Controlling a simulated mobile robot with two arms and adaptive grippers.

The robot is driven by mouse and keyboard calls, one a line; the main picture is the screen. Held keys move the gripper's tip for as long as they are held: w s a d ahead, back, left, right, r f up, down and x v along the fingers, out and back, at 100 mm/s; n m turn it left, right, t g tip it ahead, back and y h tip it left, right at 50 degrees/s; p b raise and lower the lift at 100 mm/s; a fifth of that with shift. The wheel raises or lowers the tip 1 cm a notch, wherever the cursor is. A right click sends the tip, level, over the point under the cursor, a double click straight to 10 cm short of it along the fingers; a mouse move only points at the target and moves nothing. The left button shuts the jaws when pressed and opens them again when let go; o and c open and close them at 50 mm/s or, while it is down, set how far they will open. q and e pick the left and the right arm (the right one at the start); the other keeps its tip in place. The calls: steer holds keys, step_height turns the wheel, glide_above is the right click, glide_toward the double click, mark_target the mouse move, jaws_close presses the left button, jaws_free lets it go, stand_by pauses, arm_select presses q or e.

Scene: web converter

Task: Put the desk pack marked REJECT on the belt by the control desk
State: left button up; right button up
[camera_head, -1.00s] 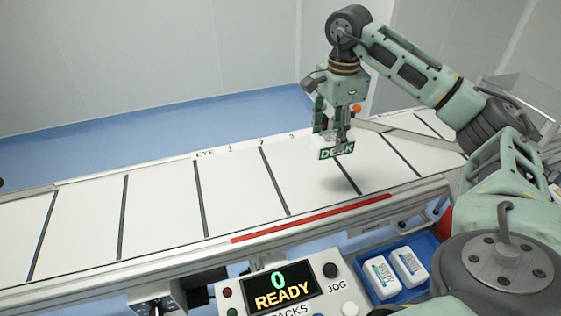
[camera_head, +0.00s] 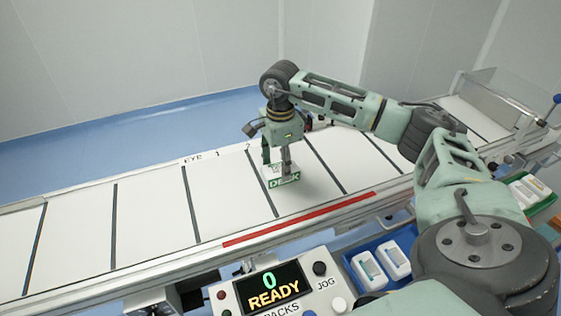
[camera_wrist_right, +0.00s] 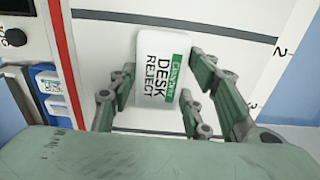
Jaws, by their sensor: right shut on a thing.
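My right gripper (camera_head: 279,170) is shut on the white pack with a green label (camera_head: 283,182), over the belt (camera_head: 222,205) near mark 2. In the right wrist view the same pack (camera_wrist_right: 160,70) reads DESK REJECT and sits between the fingers of my right gripper (camera_wrist_right: 155,85). It is close to the belt surface; I cannot tell whether it touches. The control desk (camera_head: 326,290) stands in front of the belt, its display showing 0 READY. My left gripper is not in view.
A red strip (camera_head: 300,219) runs along the belt's near edge. A blue tray (camera_head: 405,239) with white packs (camera_head: 369,270) is right of the desk. More packs lie in a green tray (camera_head: 546,206) farther right. The belt left of my gripper is clear.

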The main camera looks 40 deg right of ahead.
mark_target(280, 167)
steer(key=o, duration=1.3)
steer(key=shift+f, duration=0.1)
steer(key=shift+c, duration=0.2)
steer(key=shift+r, duration=0.65)
step_height(280, 167, up, 11)
steer(key=b, duration=0.2)
